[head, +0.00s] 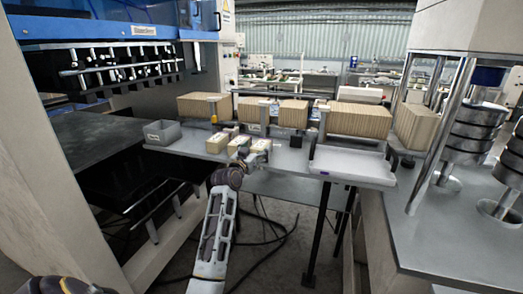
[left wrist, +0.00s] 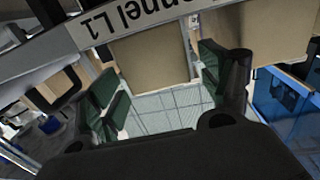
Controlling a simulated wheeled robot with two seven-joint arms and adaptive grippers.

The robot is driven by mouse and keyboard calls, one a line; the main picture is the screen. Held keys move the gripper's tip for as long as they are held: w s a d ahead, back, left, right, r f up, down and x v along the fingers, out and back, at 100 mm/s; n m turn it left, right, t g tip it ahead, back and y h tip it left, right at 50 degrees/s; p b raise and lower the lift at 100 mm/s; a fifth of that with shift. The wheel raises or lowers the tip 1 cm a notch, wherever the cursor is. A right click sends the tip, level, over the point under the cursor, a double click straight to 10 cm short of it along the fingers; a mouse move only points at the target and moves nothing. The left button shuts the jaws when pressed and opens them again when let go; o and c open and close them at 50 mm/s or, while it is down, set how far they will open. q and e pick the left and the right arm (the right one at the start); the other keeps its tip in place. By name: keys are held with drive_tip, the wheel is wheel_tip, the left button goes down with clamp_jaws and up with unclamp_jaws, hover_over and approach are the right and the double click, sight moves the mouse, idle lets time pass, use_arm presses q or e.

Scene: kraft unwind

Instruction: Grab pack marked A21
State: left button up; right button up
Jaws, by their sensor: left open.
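Several brown kraft packs stand in a row along the back of the grey table, among them a left pack (head: 203,106), a middle pack (head: 293,113) and a wide right pack (head: 360,120). No A21 mark is readable in either view. My left gripper (head: 256,158) is at the table's front edge, near the small pale blocks and in front of the row. In the left wrist view its dark green finger pads are apart (left wrist: 165,85), with a brown kraft face (left wrist: 152,58) beyond them. Nothing is visibly held. My right gripper is not in view.
Small pale blocks (head: 217,143) lie on the table beside my gripper. A grey bin (head: 162,132) stands at the left, a pale tray (head: 353,163) at the right. Machines flank both sides.

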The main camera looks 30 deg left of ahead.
sight(259, 145)
use_arm(q)
drive_tip(key=shift+w+a+r, duration=0.1)
drive_tip(key=shift+w+r, duration=0.05)
drive_tip(key=shift+w, duration=0.65)
drive_tip(key=shift+w+a+p, duration=0.2)
drive_tip(key=shift+w+p, duration=0.1)
drive_tip(key=shift+w, duration=0.65)
drive_tip(key=shift+c, duration=0.2)
drive_tip(key=c, duration=1.2)
drive_tip(key=shift+r, duration=0.55)
wheel_tip(259, 145, up, 8)
drive_tip(key=shift+r, duration=0.15)
drive_tip(key=shift+r+b, duration=0.25)
drive_tip(key=shift+b, duration=0.05)
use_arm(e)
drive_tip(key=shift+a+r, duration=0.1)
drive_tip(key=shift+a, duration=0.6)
